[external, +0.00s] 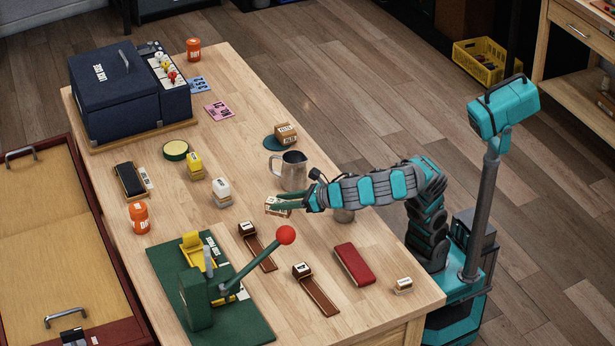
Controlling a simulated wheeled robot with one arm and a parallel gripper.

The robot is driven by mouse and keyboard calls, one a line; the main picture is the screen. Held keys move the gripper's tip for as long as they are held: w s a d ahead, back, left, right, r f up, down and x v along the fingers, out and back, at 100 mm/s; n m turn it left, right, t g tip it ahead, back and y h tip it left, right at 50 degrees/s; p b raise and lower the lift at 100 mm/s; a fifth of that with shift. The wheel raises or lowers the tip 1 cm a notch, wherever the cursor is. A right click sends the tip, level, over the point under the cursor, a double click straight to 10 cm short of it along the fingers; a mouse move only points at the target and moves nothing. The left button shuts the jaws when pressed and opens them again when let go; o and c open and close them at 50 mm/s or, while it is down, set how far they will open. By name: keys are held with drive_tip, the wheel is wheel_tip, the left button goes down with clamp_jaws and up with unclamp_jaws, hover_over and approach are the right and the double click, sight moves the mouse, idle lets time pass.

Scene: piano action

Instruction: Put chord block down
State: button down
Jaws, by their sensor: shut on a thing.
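My gripper (280,202) reaches in from the right over the middle of the table. Its teal fingers are shut on a small wooden block (278,211) with a pale label, which I take to be the chord block; its lettering is too small to read. The block is at or just above the tabletop, and I cannot tell whether it touches. The fingers hide part of it.
A metal jug (293,171) stands just behind my gripper. A green lever press (197,297) with a red ball (286,235) stands in front.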

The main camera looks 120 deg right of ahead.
drive_tip(key=shift+f+b, duration=0.85)
drive_tip(key=shift+f, duration=2.8)
drive_tip(key=shift+f, duration=0.1)
drive_tip(key=c, duration=0.5)
unclamp_jaws()
drive_tip(key=p+v, duration=0.2)
drive_tip(key=v, duration=0.9)
drive_tip(key=shift+a, duration=0.15)
drive_tip(key=shift+s+a+r, duration=0.2)
drive_tip(key=shift+s+r, duration=0.05)
drive_tip(key=shift+s, duration=0.15)
